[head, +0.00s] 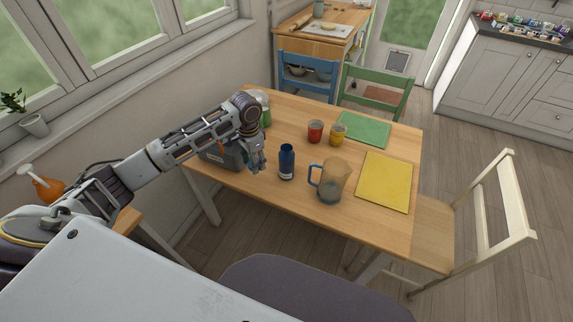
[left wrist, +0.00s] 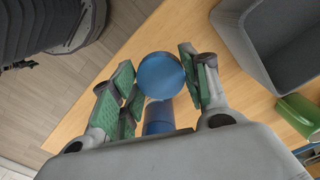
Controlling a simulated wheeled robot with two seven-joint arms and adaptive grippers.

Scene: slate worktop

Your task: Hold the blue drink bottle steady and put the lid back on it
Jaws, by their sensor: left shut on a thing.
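The dark blue drink bottle (head: 287,163) stands upright on the wooden table, with a narrower neck at its top. In the left wrist view a dark blue cylinder (left wrist: 158,117), which looks like the bottle, is partly hidden behind my gripper housing. My left gripper (head: 257,167) is just left of the bottle in the head view, apart from it. It is shut on the round blue lid (left wrist: 160,75), which sits between the green finger pads in the left wrist view. In the head view the fingers mostly hide the lid. My right gripper is in neither view.
A jug with a blue handle (head: 331,181) stands right of the bottle. A grey bin (head: 222,157) is behind my left arm. Red (head: 315,131) and yellow (head: 338,134) cups, a green mat (head: 363,130) and a yellow mat (head: 384,181) lie farther off. The table in front of the bottle is clear.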

